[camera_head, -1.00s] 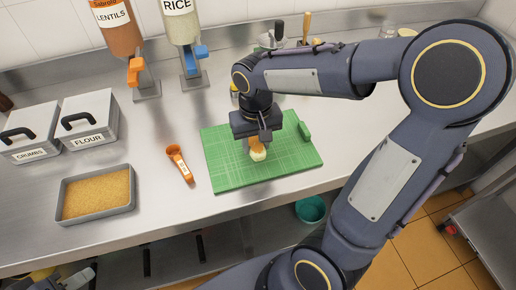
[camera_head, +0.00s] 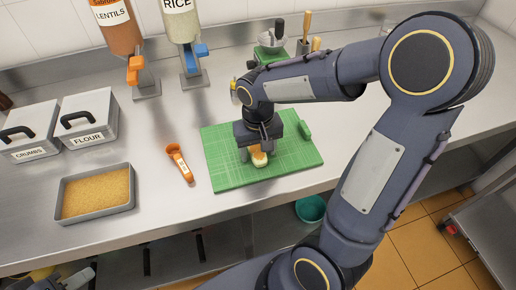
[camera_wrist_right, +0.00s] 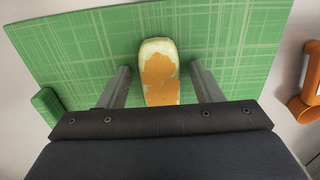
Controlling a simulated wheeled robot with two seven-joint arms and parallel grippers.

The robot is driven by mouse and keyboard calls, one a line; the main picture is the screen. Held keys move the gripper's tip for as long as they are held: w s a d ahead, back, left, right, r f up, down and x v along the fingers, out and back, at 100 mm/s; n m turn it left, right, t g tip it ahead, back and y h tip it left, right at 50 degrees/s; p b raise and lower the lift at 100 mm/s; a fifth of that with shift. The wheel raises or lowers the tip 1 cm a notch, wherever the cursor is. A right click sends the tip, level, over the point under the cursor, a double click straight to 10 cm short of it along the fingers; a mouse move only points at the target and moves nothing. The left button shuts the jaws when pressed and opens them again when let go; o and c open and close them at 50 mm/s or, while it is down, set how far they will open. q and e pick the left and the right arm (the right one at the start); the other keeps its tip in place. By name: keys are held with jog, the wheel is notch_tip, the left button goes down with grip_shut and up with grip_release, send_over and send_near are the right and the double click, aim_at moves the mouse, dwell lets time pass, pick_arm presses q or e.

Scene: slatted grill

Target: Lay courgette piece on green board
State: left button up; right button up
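The courgette piece (camera_head: 259,160) is pale green-cream with an orange-brown patch on top. It appears to lie on the green board (camera_head: 225,165), near the middle. It also shows in the right wrist view (camera_wrist_right: 158,72), between the two fingers. My right gripper (camera_head: 257,151) is low over the board around the piece. In the wrist view its fingers (camera_wrist_right: 162,85) are apart, with a gap on each side of the piece. My left gripper (camera_head: 77,279) is partly in view at the bottom left, away from the board; its finger state is unclear.
An orange scoop (camera_head: 180,162) lies left of the board. A tray of crumbs (camera_head: 97,212) and the crumbs (camera_head: 28,132) and flour (camera_head: 90,118) boxes stand further left. A green block (camera_head: 304,130) sits at the board's right edge. Dispensers stand at the back.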

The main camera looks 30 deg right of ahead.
aim_at(258, 152)
jog(key=shift+r, duration=0.1)
notch_tip(258, 152, up, 12)
jog(key=p, duration=0.1)
jog(key=s+a+f+t+y, duration=0.1)
jog(key=s+t+y, duration=0.1)
jog(key=s, duration=0.5)
jog(key=s+a+f+n+t+y, duration=0.1)
jog(key=s+a+f+t, duration=0.1)
jog(key=s, duration=0.5)
jog(key=shift+a+t+y, duration=0.2)
jog(key=shift+t+y, duration=0.2)
jog(key=shift+t, duration=0.4)
